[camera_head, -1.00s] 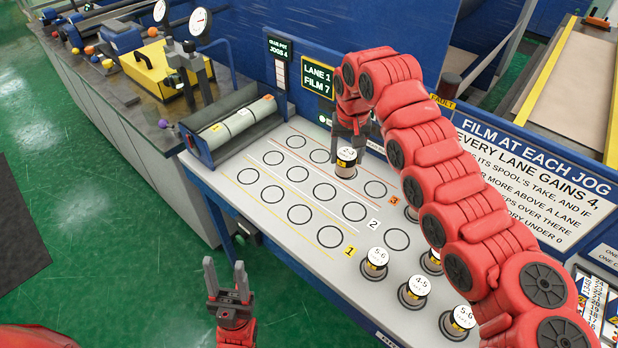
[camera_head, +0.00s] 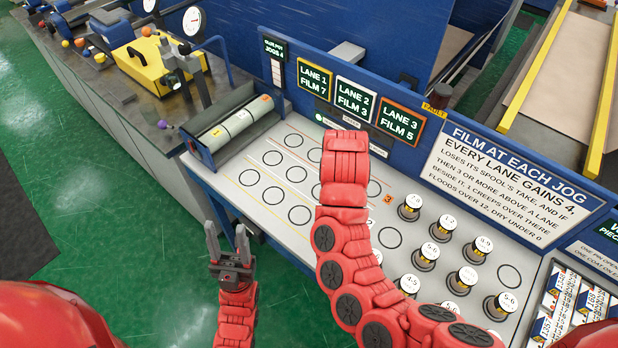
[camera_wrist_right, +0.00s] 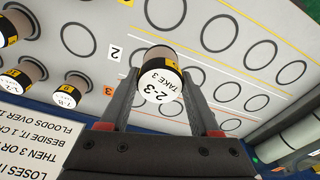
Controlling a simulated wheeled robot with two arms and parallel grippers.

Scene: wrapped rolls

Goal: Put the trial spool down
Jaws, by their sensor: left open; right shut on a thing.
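The trial spool (camera_wrist_right: 163,78), with a white top reading "2-3 TAKE 3" and a yellow-black band, is between the fingers of my right gripper (camera_wrist_right: 159,92), which is shut on it. It is over the white board (camera_wrist_right: 85,12) among the ringed places; I cannot tell whether it touches the board. In the head view my right arm hides this gripper and the spool. Empty rings (camera_head: 300,215) lie in three lanes, with a "3" mark showing at the right. My left gripper (camera_head: 228,244) is open and empty, off the board's front edge.
Several spools (camera_head: 427,258) stand on the board's right part. Lane signs (camera_head: 354,99) read film 7, 3 and 5 on the blue back panel. A roller tray (camera_head: 234,128) borders the left end. A text panel (camera_head: 484,178) stands at the back right.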

